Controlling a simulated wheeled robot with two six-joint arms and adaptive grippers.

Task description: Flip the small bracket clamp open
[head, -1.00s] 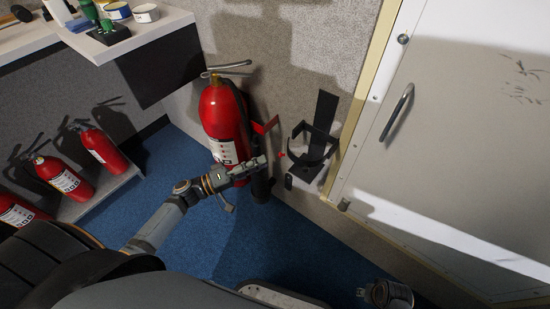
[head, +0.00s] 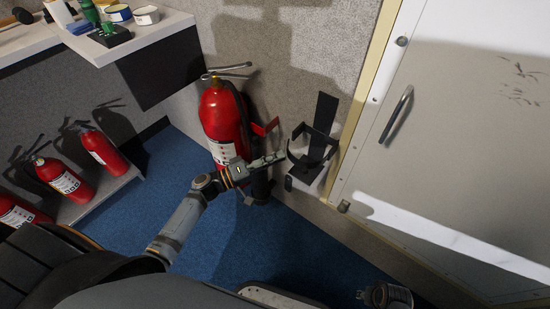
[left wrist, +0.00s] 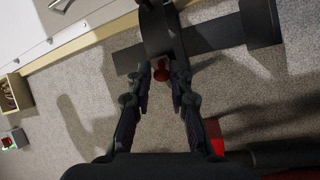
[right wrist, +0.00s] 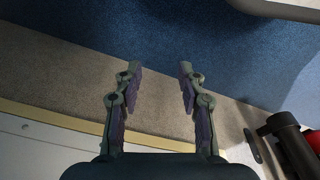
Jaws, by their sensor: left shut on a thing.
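The small bracket clamp (head: 314,149) is a black open ring with a backing strip, fixed low on the wall beside the white door. In the left wrist view the clamp's black band (left wrist: 160,32) shows just beyond the fingertips. A small red knob (left wrist: 161,73) at the band's edge lies between those fingertips. My left gripper (head: 282,157) is shut on the red knob, which the fingers hide in the head view; it also shows in the left wrist view (left wrist: 162,80). My right gripper (right wrist: 158,68) is open and empty.
A large red fire extinguisher (head: 220,117) stands against the wall, left of the clamp and close to my left gripper. Several smaller extinguishers (head: 63,177) stand at the left. A white door (head: 470,130) with a handle is on the right. Blue carpet (head: 275,235) is clear.

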